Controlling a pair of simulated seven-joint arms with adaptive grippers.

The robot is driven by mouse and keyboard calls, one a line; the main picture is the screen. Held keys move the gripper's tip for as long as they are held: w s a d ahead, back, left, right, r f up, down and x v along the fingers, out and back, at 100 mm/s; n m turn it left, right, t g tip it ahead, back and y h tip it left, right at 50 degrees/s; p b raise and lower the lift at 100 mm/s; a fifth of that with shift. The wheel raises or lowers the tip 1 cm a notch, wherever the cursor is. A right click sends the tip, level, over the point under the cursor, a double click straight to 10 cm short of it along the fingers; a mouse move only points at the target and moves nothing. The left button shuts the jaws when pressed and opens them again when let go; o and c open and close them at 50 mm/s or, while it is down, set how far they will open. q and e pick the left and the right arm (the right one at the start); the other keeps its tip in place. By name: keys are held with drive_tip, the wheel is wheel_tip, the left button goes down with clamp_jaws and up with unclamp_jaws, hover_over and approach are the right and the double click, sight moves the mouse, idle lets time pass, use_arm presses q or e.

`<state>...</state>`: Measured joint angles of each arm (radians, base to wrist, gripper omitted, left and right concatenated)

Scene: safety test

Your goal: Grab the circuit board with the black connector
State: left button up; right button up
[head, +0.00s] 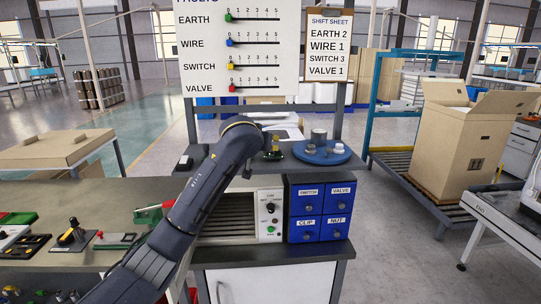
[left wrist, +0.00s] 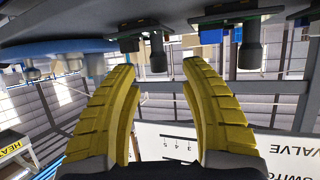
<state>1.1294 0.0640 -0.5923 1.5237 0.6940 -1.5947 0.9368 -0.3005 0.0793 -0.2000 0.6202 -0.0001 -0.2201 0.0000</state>
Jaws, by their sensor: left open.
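My left gripper (head: 276,147) is over the raised shelf at the back of the bench, at the far end of my dark arm. In the left wrist view, which looks upside down, its two yellow fingers (left wrist: 158,68) are spread with nothing between them. Two green circuit boards show beyond the fingertips, one at upper middle (left wrist: 132,29) and one at upper right (left wrist: 240,13). In the head view the boards are mostly hidden by my gripper. My right gripper is not in view.
A blue round tray (head: 340,158) with a grey cylinder and small white parts is right of my gripper. Blue labelled drawers (head: 320,211) and a grey unit with knobs (head: 268,222) sit below. A slider board (head: 245,50) stands behind.

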use_arm(q)
drive_tip(key=shift+x, duration=1.45)
drive_tip(key=shift+c, duration=0.2)
clamp_jaws()
